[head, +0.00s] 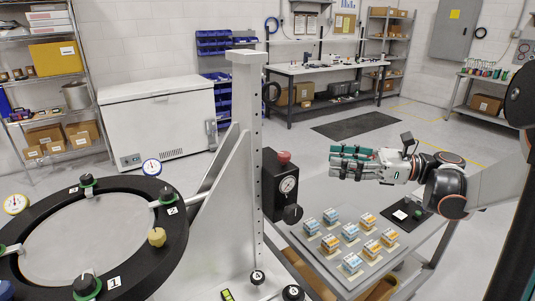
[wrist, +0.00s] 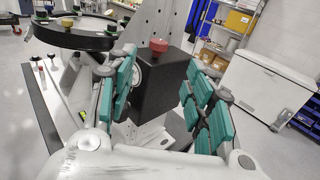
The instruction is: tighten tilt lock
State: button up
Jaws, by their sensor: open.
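The mirror fixture has a black ring (head: 150,188) around a pale disc (head: 90,245), with green-based knobs, one yellow knob (head: 157,237) and dial gauges. A grey upright (head: 246,130) stands beside it. A black box (head: 268,190) on the upright carries a red knob (head: 284,157), a gauge (head: 288,184) and a black side knob (head: 293,214). Which knob is the tilt lock I cannot tell. My gripper (head: 342,162) is open and empty, right of the box and apart from it. In the wrist view the box (wrist: 155,90) shows beyond my spread teal-padded fingers (wrist: 160,60).
A grey table (head: 330,262) below my gripper holds several small blue and orange boxes (head: 350,232) and a black tray (head: 405,215). Numbered black knobs (head: 257,277) sit at the fixture's base. A white freezer (head: 158,115) and a workbench (head: 325,68) stand farther back.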

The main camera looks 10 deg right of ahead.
aim_at(285, 154)
jog(key=b+x, duration=0.2)
jog(key=x, duration=1.1)
jog(key=shift+w+a+b, duration=0.15)
jog(key=shift+a+b, duration=0.15)
jog(key=shift+b, duration=0.05)
jog(key=c, duration=1.1)
